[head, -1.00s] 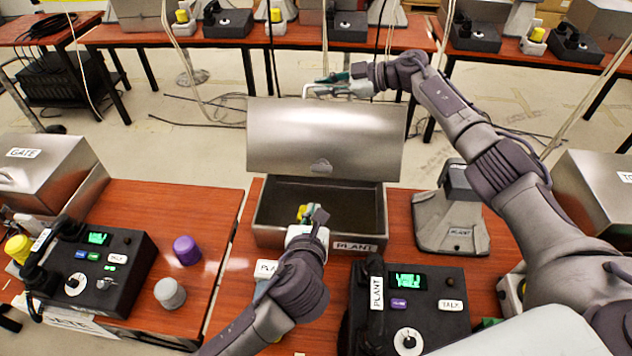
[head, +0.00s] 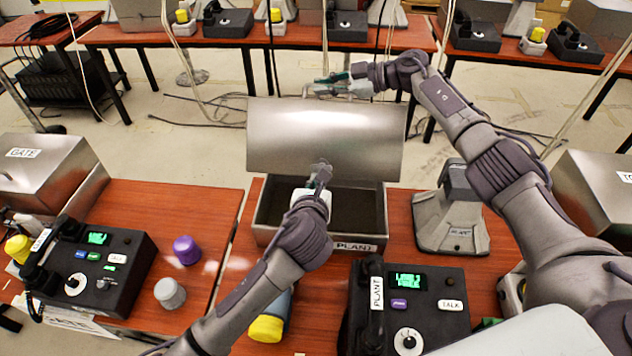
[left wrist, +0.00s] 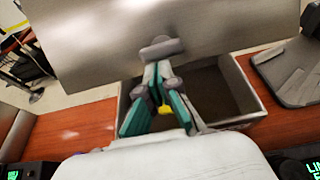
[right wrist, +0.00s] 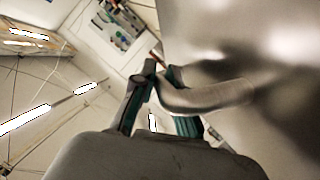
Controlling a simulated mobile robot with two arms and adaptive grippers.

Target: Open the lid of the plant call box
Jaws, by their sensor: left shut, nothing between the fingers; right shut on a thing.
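The metal plant call box (head: 267,218) has a PLANT label on its front. Its lid (head: 280,125) stands raised, with its inner side facing me and a small latch tab (left wrist: 160,48) at its lower middle in the left wrist view. My left gripper (head: 320,176) is shut and empty above the box opening, its tips close to this tab; contact is unclear. My right gripper (head: 325,86) is at the lid's top edge. In the right wrist view, my right gripper (right wrist: 162,72) is shut on the curved lid handle (right wrist: 215,97).
A PLANT phone (head: 430,320) stands in front of the box, and a grey stand (head: 450,220) to its right. A yellow-capped cylinder (head: 266,328) lies partly hidden beside my left arm. Purple (head: 187,250) and grey (head: 170,293) knobs stand on the left table.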

